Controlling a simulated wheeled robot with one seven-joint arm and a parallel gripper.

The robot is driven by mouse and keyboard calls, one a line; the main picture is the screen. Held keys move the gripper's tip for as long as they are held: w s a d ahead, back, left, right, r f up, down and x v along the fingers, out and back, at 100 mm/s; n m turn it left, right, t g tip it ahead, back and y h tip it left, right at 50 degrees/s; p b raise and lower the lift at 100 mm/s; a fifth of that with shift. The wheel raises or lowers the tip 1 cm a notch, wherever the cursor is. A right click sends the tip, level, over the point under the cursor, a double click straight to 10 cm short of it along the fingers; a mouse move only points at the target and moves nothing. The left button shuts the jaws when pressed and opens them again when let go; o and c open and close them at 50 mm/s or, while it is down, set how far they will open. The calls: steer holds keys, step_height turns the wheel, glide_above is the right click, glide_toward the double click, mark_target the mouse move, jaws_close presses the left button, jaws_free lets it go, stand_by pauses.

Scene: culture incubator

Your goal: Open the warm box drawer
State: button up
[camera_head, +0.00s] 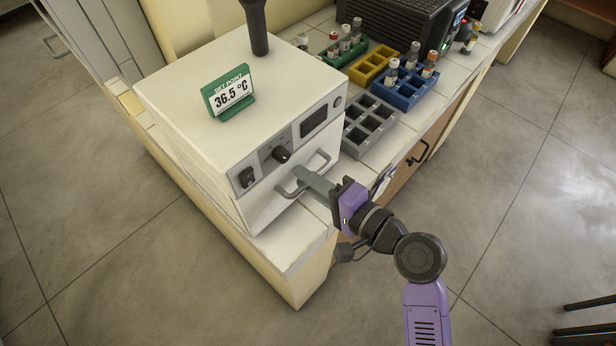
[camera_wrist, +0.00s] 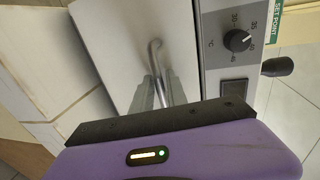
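The warm box (camera_head: 220,110) is a white cabinet on the counter at the left of the head view. Its drawer (camera_head: 262,212) is the plain white front below the control panel, and it looks flush with the box. A grey bar handle (camera_head: 288,193) crosses the drawer front. My gripper (camera_head: 305,178) reaches it from the lower right, fingertips at the middle of the bar. In the wrist view, my grey fingers (camera_wrist: 162,95) stand close together on both sides of the handle (camera_wrist: 156,62) and look shut on it. The exact contact is partly hidden.
A control panel with knobs (camera_head: 281,154) sits above the drawer. A green set-point sign (camera_head: 230,92) stands on the box. Grey (camera_head: 368,126), blue (camera_head: 405,88) and yellow (camera_head: 373,65) racks stand to the right. Open floor (camera_head: 510,200) lies in front of the counter.

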jaws_close()
steer(key=shift+f, duration=0.1)
stand_by(1.3)
